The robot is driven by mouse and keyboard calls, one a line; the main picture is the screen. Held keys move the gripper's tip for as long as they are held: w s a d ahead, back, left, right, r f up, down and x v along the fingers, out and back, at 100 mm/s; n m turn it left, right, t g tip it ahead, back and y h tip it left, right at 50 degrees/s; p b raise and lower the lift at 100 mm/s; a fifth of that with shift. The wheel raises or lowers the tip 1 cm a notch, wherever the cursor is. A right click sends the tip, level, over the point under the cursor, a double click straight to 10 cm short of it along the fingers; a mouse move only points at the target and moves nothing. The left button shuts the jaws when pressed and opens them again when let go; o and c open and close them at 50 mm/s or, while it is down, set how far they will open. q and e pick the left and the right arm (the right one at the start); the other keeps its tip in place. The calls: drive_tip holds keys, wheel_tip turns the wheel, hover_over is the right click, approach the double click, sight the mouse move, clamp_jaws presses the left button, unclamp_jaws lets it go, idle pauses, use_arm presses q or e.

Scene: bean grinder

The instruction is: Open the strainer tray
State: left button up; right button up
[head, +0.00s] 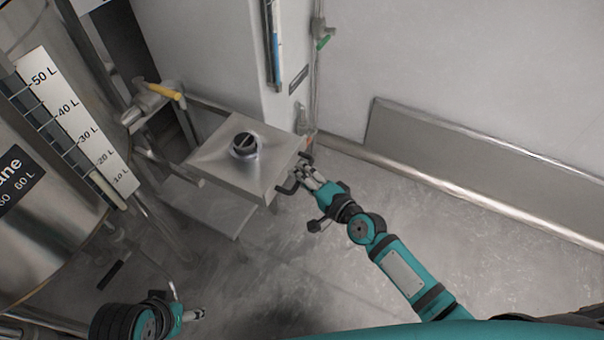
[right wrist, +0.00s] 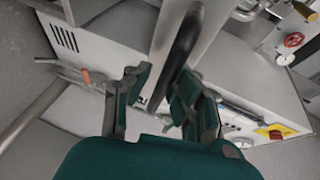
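The strainer tray (head: 215,158) is a flat metal box with a sloped top and a round black knob (head: 244,144), in the middle of the head view. A dark bar handle (head: 284,189) is on its right-hand side. My right gripper (head: 307,178) is at this handle. In the right wrist view, the black handle (right wrist: 182,45) runs down into the gap between my right gripper's (right wrist: 158,90) spread fingers. I cannot tell whether they touch it. My left gripper (head: 197,314) is low at the left, away from the tray; its finger opening is too small to judge.
A large steel tank with a litre scale (head: 72,125) stands at the left. A yellow-handled valve (head: 165,91) is behind the tray. A white wall and steel skirting panel (head: 450,150) are at the right.

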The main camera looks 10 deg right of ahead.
drive_tip(key=shift+o, duration=0.9)
drive_tip(key=shift+r, duration=0.1)
drive_tip(key=v, duration=1.2)
